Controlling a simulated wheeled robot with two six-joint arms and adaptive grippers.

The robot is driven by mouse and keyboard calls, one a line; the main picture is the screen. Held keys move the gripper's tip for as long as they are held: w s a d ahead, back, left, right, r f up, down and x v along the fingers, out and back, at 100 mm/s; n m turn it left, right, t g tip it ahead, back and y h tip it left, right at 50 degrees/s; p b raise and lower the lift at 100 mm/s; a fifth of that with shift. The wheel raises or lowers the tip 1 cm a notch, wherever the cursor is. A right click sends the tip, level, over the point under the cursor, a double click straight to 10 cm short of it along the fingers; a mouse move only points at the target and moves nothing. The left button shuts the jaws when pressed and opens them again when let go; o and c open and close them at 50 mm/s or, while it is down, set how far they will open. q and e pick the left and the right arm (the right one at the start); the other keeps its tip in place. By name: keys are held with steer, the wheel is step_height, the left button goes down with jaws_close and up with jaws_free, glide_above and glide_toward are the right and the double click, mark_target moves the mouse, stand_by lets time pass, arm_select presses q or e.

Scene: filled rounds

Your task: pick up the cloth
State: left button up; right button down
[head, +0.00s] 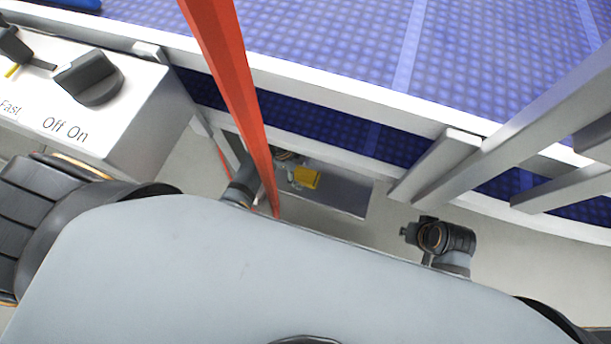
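A small yellow piece (306,178), which may be the cloth, shows above a grey shelf-like surface (340,193) below the middle of the head view. My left gripper (289,165) is just left of it, partly hidden behind a red post; I cannot tell whether it touches or holds the yellow piece, and its fingers are too small to read. My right gripper (407,232) is at the end of the dark arm to the right, apart from the yellow piece. Its fingers cannot be made out.
A red post (232,75) crosses in front of my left arm. A white control box (130,105) with black knobs stands at the left. White rails (330,95) border a blue textured surface (300,30). Grey bars (520,130) stand at the right. Pale floor (540,260) is open at the lower right.

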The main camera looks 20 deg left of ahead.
mark_target(303, 174)
arm_select(q)
steer(key=c, duration=0.9)
steer(key=shift+c, duration=0.3)
steer(key=shift+r, duration=0.1)
